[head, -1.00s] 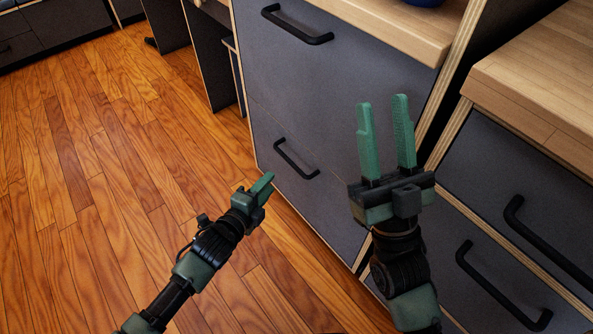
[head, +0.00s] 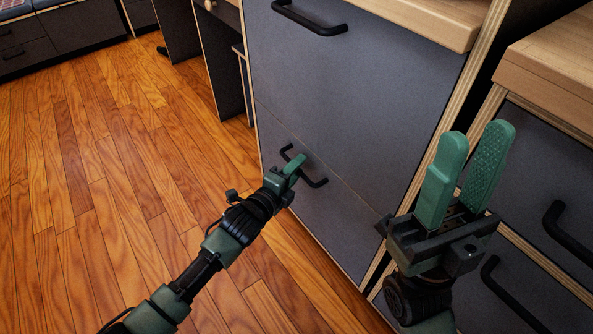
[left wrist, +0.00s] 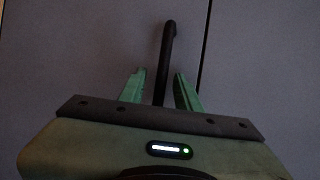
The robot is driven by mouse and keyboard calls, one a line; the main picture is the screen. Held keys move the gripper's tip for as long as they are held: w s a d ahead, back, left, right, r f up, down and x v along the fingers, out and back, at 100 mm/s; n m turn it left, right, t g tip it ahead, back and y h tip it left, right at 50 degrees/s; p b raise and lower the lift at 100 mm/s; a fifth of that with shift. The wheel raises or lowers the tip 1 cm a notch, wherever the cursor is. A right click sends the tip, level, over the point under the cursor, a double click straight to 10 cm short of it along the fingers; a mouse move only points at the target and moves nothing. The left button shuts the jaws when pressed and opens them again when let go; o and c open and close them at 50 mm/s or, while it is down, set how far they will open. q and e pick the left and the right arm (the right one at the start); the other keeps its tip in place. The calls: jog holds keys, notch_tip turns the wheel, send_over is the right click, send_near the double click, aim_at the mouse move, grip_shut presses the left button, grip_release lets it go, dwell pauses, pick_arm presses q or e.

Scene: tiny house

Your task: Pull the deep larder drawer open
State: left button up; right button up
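The grey cabinet in the head view has a tall upper front (head: 350,95) and a lower front (head: 325,220), each with a black bar handle. I cannot tell by label which is the larder drawer. Both fronts look flush and closed. My left gripper (head: 294,166) is at the lower handle (head: 316,183). In the left wrist view, the handle (left wrist: 168,45) runs between the two green fingers of that gripper (left wrist: 159,73), with gaps visible on both sides. My right gripper (head: 472,145) is open and empty, in front of the cabinet's right edge.
The upper handle (head: 308,20) is above my left gripper. Another drawer unit (head: 540,170) with black handles and a wooden top (head: 555,70) stands at the right, close to my right gripper. The wooden floor (head: 110,200) at the left is clear.

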pick_arm(q)
grip_shut()
dwell(1.5)
